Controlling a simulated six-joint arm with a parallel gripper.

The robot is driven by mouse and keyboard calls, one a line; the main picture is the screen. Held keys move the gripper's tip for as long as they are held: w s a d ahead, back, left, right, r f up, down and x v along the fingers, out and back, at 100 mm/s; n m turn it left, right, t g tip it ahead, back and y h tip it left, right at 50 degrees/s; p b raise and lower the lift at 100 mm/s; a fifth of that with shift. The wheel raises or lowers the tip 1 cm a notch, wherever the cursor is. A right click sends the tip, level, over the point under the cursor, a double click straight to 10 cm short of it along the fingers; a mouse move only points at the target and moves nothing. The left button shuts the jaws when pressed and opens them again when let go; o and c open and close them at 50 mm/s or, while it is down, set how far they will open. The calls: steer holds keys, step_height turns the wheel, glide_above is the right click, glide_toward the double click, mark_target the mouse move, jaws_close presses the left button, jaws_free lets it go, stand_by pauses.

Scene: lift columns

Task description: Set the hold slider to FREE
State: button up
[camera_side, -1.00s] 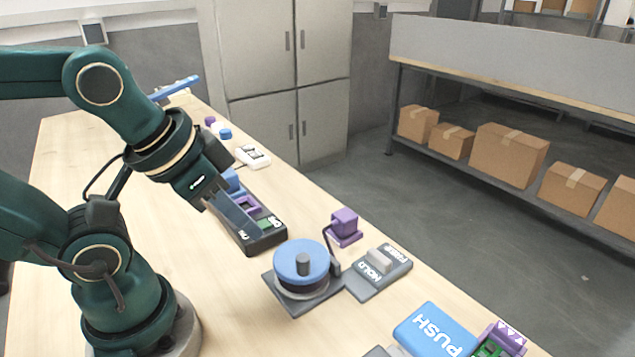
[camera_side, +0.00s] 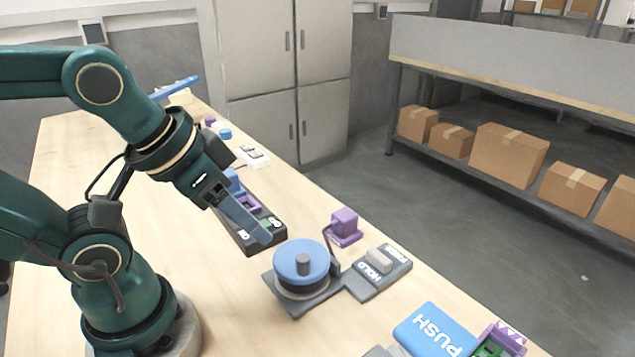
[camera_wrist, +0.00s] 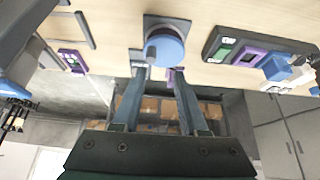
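The hold slider is a dark grey box (camera_side: 378,272) at the right of the table in the side view, marked HOLD at its near end and FREE at its far end. Its light grey knob (camera_side: 379,260) stands between the two labels, close to the HOLD lettering. In the wrist view I cannot clearly make out the slider; the left finger may cover it. My gripper (camera_side: 262,237) is in the air to the left of the slider, above the black switch box. In the wrist view its two fingers (camera_wrist: 159,74) are apart with nothing held.
A blue round dial (camera_side: 302,262) on a grey plate stands between my gripper and the slider. A purple block (camera_side: 344,226) is behind it. The black switch box (camera_side: 262,240) is below the fingers. A blue PUSH plate (camera_side: 436,330) lies nearer, close to the table's right edge.

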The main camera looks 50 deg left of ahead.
steer(key=o, duration=0.5)
steer(key=shift+w+a+r+t, duration=0.1)
steer(key=shift+w+r+t, duration=0.4)
steer(key=shift+w+r, duration=0.45)
steer(key=shift+o, duration=0.4)
steer(key=shift+n, duration=0.4)
steer(key=w, duration=0.2)
steer(key=w+r, duration=0.1)
steer(key=w, duration=0.1)
steer(key=shift+w, duration=0.1)
steer(key=m+g, duration=0.1)
steer(key=g, duration=0.1)
glide_above(379, 256)
steer(key=s, duration=0.2)
step_height(379, 256, down, 11)
steer(key=shift+a+r, duration=0.1)
steer(key=shift+s+f, duration=0.1)
steer(key=shift+f, duration=0.55)
steer(key=shift+x, duration=2.2)
